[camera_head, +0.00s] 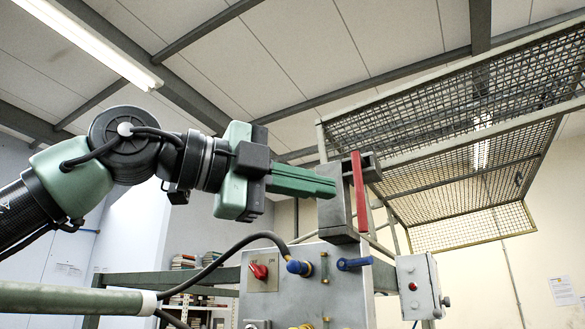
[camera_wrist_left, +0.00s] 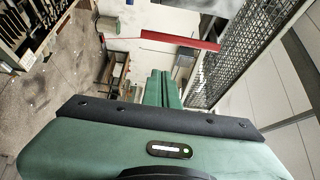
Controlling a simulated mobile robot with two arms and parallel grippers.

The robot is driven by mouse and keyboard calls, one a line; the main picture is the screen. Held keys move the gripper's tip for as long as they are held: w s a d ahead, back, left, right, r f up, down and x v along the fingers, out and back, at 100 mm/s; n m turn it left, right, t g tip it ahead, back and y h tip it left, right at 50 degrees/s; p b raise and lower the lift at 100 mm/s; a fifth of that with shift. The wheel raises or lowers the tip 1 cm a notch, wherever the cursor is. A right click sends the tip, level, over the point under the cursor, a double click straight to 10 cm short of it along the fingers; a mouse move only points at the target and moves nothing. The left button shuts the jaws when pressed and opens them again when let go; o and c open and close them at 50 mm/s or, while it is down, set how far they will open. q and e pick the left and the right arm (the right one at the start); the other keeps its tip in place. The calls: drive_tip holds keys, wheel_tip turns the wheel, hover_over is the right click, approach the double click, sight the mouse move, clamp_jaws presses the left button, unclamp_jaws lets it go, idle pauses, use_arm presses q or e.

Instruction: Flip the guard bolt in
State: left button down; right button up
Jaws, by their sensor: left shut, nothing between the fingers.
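The guard bolt appears to be the red bar (camera_head: 361,190) standing nearly upright beside a grey steel block (camera_head: 337,215). In the left wrist view the red bar (camera_wrist_left: 180,40) lies across the picture beyond my fingertips. My left gripper (camera_head: 334,188) is shut and empty, with its green fingers pointing right. Its tips overlap the steel block in the head view, just left of the red bar. I cannot tell whether they touch. The fingers also show in the left wrist view (camera_wrist_left: 163,78). My right gripper is not in view.
The mesh guard (camera_head: 460,150) is up at the right, above the machine. Below my gripper is a grey control panel (camera_head: 340,290) with a red knob (camera_head: 259,271), a blue handle (camera_head: 354,263) and a cable. A switch box (camera_head: 420,285) sits to the right.

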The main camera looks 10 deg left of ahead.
use_arm(q)
drive_tip(key=w+d+p, duration=0.3)
drive_tip(key=w+p, duration=0.1)
drive_tip(key=w, duration=0.2)
drive_tip(key=shift+w+d+p, duration=0.35)
drive_tip(key=shift+d, duration=0.05)
drive_tip(key=shift+d, duration=0.1)
